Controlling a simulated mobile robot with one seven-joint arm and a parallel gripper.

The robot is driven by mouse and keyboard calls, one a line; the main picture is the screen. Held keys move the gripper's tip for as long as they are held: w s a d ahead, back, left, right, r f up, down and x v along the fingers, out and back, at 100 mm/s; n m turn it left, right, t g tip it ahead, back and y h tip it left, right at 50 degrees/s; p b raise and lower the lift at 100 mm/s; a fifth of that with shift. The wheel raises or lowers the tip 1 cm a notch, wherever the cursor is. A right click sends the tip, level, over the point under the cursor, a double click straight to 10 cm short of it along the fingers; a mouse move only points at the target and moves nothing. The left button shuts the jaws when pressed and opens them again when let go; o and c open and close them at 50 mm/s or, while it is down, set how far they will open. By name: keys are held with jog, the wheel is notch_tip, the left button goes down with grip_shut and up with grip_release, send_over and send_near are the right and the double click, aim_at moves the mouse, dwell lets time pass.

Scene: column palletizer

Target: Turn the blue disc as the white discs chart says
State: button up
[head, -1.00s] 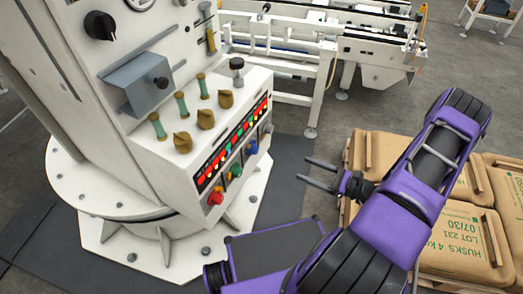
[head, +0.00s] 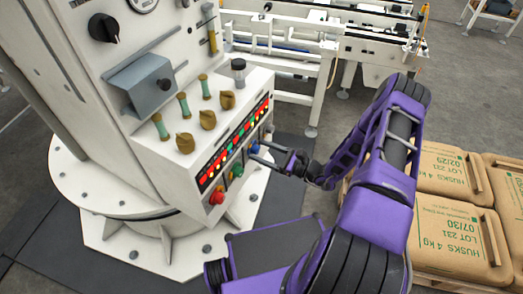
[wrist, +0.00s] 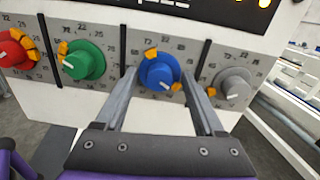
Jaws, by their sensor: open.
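The blue disc (wrist: 158,72) is a round knob on the white panel, with a pale pointer line towards its lower right. Orange marks sit at its upper left and lower right, and small numbers ring it. My gripper (wrist: 159,78) is open, with one finger on each side of the blue disc; contact cannot be told. In the head view my gripper (head: 258,151) is at the console front, partly hiding the blue disc. A grey-white disc (wrist: 234,82) is to its right. I cannot make out a chart for the white discs.
A green knob (wrist: 84,60) and a red knob (wrist: 14,50) are left of the blue disc, with dark bars between dials. Lit indicators (head: 236,142) run above the knobs. Sacks (head: 450,230) lie at right.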

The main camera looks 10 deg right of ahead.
jog(key=shift+a, duration=0.1)
grip_shut()
dwell(0.3)
jog(key=shift+f+m, duration=0.1)
jog(key=shift+m, duration=0.2)
jog(key=shift+m+b, duration=0.65)
jog(key=shift+m, duration=0.55)
jog(key=shift+m+b, duration=0.35)
jog(key=shift+m, duration=1.05)
grip_release()
